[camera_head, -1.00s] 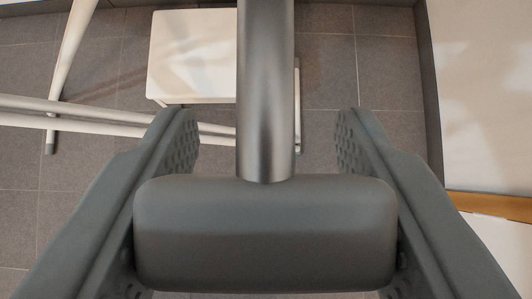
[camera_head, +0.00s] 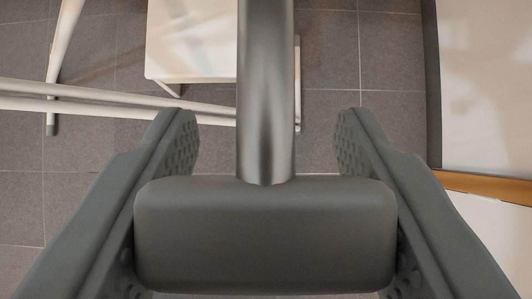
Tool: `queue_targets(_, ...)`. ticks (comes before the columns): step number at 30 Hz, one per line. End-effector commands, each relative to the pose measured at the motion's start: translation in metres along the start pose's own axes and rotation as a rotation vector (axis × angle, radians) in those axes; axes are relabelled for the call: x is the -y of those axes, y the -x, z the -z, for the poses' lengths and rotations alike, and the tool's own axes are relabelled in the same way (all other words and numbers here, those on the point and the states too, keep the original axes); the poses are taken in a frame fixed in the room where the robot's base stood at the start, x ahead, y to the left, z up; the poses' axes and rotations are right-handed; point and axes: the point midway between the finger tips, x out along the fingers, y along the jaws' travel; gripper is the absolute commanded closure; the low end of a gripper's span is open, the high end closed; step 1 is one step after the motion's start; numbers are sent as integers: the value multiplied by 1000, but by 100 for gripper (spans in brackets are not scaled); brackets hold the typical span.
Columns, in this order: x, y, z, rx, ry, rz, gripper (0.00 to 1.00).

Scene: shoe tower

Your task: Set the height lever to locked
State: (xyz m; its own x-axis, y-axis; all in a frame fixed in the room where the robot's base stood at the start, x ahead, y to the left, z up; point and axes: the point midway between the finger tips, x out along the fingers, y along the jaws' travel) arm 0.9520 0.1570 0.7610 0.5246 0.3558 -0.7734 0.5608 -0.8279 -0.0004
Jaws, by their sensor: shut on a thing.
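The height lever (camera_head: 266,235) fills the middle of the view. It is a wide, rounded dark grey grip with a metallic grey rod rising from it to the top edge. My gripper (camera_head: 266,122) has one dark, dimpled finger on each side of the grip. The fingers are shut on its two ends, and their tips reach past it on either side of the rod without touching the rod. The rod's far end is out of view, and no lock marking shows.
A white low stool or table (camera_head: 190,45) stands on grey floor tiles beyond the lever. White bars and a leg (camera_head: 62,50) lie at the left. A white panel (camera_head: 480,80) with a wooden edge stands at the right.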

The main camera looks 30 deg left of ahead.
Motion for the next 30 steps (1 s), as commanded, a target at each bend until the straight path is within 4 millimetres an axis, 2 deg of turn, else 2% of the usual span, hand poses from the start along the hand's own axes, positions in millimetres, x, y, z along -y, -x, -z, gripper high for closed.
queue_targets(1, -1, 2, 4, -7, 1, -4, 96)
queue_targets(2, -1, 2, 4, -7, 1, -4, 49)
queue_targets(4, -1, 2, 4, -7, 1, -3, 35)
queue_targets(5, -1, 2, 3, -6, 1, -3, 33)
queue_targets(13, 0, 2, 2, -3, 0, -2, 33)
queue_targets(17, 0, 9, 2, -4, 0, -2, 33)
queue_targets(20, -1, 22, 2, -5, 0, -3, 33)
queue_targets(30, 0, 88, 2, -5, 1, -3, 33)
